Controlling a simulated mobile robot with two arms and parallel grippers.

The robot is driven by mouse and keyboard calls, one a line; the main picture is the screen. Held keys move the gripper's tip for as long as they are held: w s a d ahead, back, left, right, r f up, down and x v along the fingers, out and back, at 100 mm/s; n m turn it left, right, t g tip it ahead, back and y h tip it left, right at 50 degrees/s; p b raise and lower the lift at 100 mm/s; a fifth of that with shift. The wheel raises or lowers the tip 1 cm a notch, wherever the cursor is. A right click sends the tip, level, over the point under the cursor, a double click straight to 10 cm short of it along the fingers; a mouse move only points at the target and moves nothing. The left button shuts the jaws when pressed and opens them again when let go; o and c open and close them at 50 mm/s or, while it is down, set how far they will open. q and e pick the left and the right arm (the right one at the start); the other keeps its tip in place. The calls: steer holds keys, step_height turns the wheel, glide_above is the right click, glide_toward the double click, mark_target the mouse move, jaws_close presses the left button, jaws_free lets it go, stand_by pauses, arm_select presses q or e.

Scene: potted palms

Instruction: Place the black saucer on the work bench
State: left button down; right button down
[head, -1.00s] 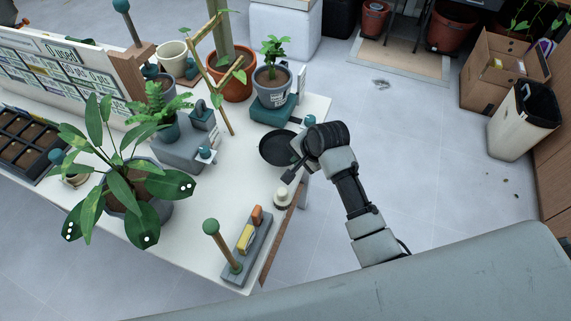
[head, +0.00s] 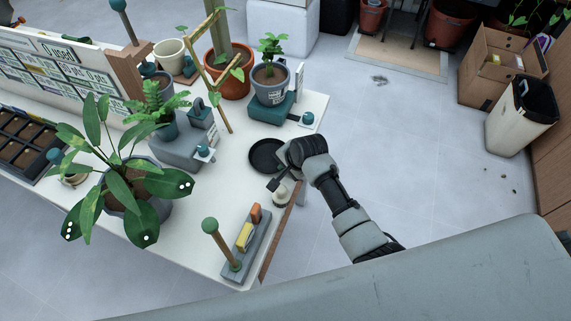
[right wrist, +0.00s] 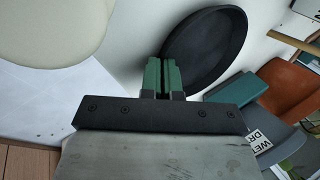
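The black saucer (head: 266,154) is over the front right part of the white work bench (head: 222,179), close to its right edge. I cannot tell whether it touches the bench top. My right gripper (right wrist: 163,77) is at the saucer's near rim, its two green fingers close together on it. The saucer also shows large in the right wrist view (right wrist: 208,42). In the head view the wrist hides part of the near rim and the fingertips. My left gripper is in neither view.
A cream-topped round object (head: 281,194) stands just below the saucer. A grey tray (head: 243,256) with a yellow and an orange piece is at the front corner. A potted plant (head: 271,84) on a teal base stands behind. Leafy pots fill the left.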

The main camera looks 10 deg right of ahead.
steer(key=c, duration=1.7)
jaws_free()
steer(key=shift+o, duration=0.2)
steer(key=shift+r, duration=0.25)
steer(key=v, duration=1.2)
steer(key=s+d+f+n+g+h, duration=0.15)
steer(key=s+f, duration=0.35)
steer(key=f, duration=0.5)
steer(key=s+d+f+n, duration=0.1)
steer(key=s+f+n, duration=0.25)
steer(key=f, duration=0.55)
steer(key=s+d+f+n+g+h, duration=0.1)
steer(key=s+f, duration=0.5)
steer(key=f, duration=0.4)
steer(key=s+d+f+n, duration=0.2)
steer(key=s+f, duration=0.2)
steer(key=s, duration=0.5)
steer(key=s+d+f+n, duration=0.1)
steer(key=s+f+n, duration=0.2)
steer(key=s, duration=0.6)
steer(key=s+d+f+n, duration=0.2)
steer(key=s+f, duration=0.3)
steer(key=s, duration=0.4)
steer(key=shift+d+f+n+g+p, duration=0.3)
steer(key=shift+f+n+g+p, duration=0.05)
steer(key=shift+f+n+g, duration=0.1)
